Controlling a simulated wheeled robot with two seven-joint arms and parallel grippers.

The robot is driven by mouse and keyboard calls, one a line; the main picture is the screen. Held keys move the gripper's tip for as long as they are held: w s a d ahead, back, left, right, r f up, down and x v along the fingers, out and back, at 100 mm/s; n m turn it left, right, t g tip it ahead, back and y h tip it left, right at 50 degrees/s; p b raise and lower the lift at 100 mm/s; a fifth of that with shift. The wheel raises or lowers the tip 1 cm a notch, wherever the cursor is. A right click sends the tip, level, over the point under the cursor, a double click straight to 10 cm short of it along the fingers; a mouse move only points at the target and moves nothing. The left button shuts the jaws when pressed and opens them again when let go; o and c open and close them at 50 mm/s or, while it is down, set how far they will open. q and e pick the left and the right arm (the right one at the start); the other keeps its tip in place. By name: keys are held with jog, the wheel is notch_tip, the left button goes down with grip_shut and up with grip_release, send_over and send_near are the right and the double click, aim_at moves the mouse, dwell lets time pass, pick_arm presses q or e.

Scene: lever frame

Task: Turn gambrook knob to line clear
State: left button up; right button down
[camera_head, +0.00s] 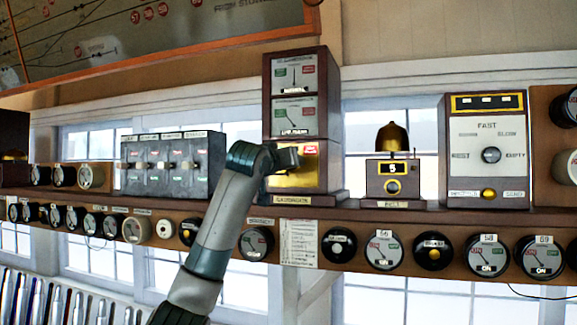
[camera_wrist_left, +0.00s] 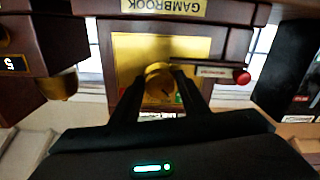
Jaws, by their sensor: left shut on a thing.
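The Gambrook block instrument (camera_head: 294,118) is a tall dark wooden case on the shelf in the head view. It has two dials above, a brass plate below and a yellow name label at its foot. In the left wrist view the label (camera_wrist_left: 163,6) appears upside down above the brass plate (camera_wrist_left: 195,46). My left gripper (camera_wrist_left: 165,72) is shut on the round brass knob (camera_wrist_left: 157,77) in the middle of that plate. In the head view my left gripper (camera_head: 287,158) covers the knob. My right gripper is in neither view.
A bell (camera_head: 392,170) with a number plate stands to the right. A grey switch box (camera_head: 172,165) stands to the left. A tall white-faced instrument (camera_head: 486,150) is farther right. Round dials line the shelf front, with levers at lower left.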

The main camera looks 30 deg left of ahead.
pick_arm(q)
jog(key=o, duration=0.8)
jog(key=shift+o, duration=0.2)
jog(key=shift+s, duration=0.1)
jog(key=b+v, duration=0.8)
jog(key=v, duration=0.9)
jog(key=shift+s, duration=0.1)
jog(key=shift+f, duration=0.1)
